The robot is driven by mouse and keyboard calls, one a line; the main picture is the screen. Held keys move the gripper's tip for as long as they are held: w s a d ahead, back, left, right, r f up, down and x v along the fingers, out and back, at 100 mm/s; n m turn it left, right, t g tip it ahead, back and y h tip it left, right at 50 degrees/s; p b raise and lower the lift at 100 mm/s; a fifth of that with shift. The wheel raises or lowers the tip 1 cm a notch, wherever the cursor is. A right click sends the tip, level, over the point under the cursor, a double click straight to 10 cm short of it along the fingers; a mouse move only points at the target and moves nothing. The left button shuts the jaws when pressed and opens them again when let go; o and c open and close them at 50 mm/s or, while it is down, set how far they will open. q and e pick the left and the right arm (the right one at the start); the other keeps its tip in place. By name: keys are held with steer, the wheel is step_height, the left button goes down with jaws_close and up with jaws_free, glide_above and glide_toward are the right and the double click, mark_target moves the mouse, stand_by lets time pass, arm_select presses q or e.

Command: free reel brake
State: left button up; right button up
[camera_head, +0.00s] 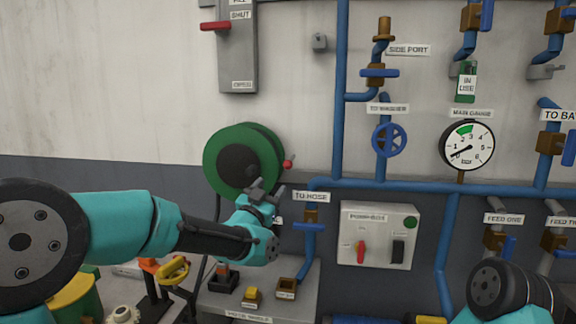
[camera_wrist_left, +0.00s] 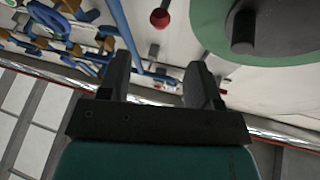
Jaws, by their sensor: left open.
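The green hose reel (camera_head: 216,158) with its dark hub is mounted on the wall, left of centre in the head view. A lever with a red ball knob (camera_head: 288,163) stands at its right edge. In the left wrist view the red knob (camera_wrist_left: 160,19) is above the gap between my fingers, beside the green reel disc (camera_wrist_left: 212,25). My left gripper (camera_head: 268,187) is open and empty, just below and left of the knob in the head view, apart from it. My right arm shows at the lower right; its gripper is out of frame.
Right of the gripper are the blue pipe with the TO HOSE valve (camera_head: 309,226) and a grey switch box (camera_head: 377,235). Below is a grey bench panel (camera_head: 300,300) with small holders. A yellow-handled valve (camera_head: 173,268) stands at lower left. A pressure gauge (camera_head: 467,146) hangs farther right.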

mark_target(286, 167)
arm_select(q)
steer(key=x, duration=1.2)
steer(key=shift+s, duration=0.1)
steer(key=shift+c, duration=0.4)
jaws_close()
